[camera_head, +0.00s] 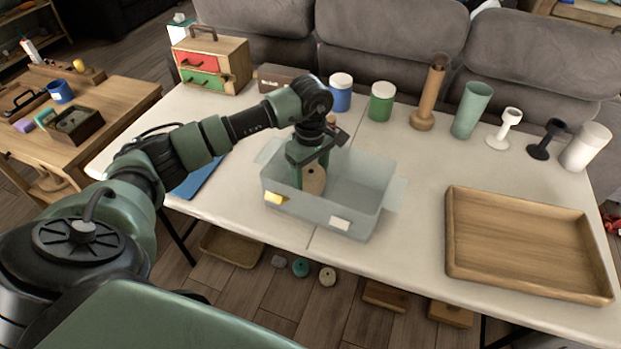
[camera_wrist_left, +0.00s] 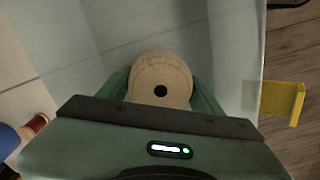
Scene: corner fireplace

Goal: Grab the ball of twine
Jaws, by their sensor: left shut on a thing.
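The ball of twine (camera_head: 314,180) is tan and round, with a dark hole that shows in the left wrist view (camera_wrist_left: 160,72). It is inside the grey translucent bin (camera_head: 361,192) on the white table, at the bin's left side. My left gripper (camera_head: 309,172) reaches down into the bin from above. Its green fingers are shut on the twine, one on each side, as the left wrist view shows. Whether the twine touches the bin floor I cannot tell. My right gripper is not in view.
A wooden tray (camera_head: 525,244) lies at the right of the table. A blue jar (camera_head: 340,94), a green jar (camera_head: 381,102) and several cups and stands line the back. A small drawer chest (camera_head: 212,62) stands back left. The table between bin and tray is clear.

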